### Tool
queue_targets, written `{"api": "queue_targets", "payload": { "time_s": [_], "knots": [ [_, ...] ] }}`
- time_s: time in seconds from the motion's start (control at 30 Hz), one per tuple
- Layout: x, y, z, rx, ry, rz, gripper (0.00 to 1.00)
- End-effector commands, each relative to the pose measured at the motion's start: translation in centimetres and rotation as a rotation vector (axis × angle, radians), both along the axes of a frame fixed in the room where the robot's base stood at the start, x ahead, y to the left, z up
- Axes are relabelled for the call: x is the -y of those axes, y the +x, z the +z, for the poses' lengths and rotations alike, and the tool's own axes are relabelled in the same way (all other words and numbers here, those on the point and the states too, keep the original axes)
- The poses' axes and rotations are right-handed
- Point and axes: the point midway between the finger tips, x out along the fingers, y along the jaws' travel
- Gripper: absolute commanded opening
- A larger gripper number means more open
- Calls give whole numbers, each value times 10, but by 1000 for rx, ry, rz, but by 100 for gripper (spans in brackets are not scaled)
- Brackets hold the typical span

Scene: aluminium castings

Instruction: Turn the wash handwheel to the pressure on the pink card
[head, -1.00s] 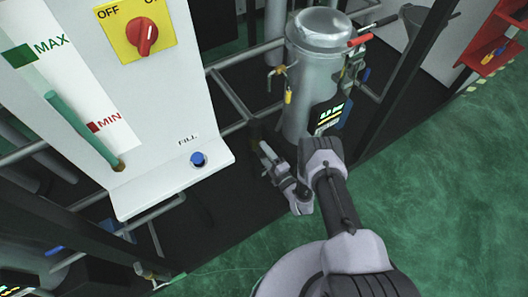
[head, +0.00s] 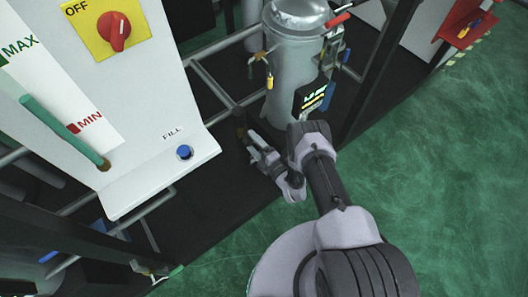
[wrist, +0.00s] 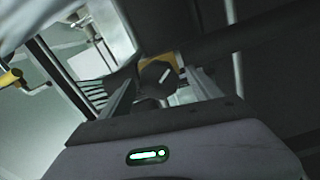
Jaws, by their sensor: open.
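My gripper (head: 254,146) is open and low in front of the dark base of the machine, left of the grey cylindrical vessel. In the wrist view, a dark faceted knob (wrist: 157,80) with a white pointer line shows between the open fingers (wrist: 158,92), with a yellow-orange part behind it. I cannot tell whether this is the wash handwheel or whether the fingers touch it. In the head view that spot is small and dark. I cannot make out a pink card in either view.
The grey vessel (head: 292,75) carries a small display (head: 314,95) and valves. A white panel has a red OFF switch (head: 115,31) and a blue FILL button (head: 184,152). Pipes and a dark post (head: 375,75) stand nearby. Green floor (head: 450,180) is clear at right.

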Motion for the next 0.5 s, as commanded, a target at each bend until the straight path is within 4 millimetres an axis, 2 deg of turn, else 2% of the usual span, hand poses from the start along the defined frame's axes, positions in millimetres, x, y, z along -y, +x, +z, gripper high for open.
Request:
{"api": "queue_targets", "payload": {
  "time_s": [0.33, 0.5],
  "knots": [
    [60, -87, 5, -5, 3, -8, 73],
    [82, -118, 3, -3, 0, -7, 73]
  ]
}}
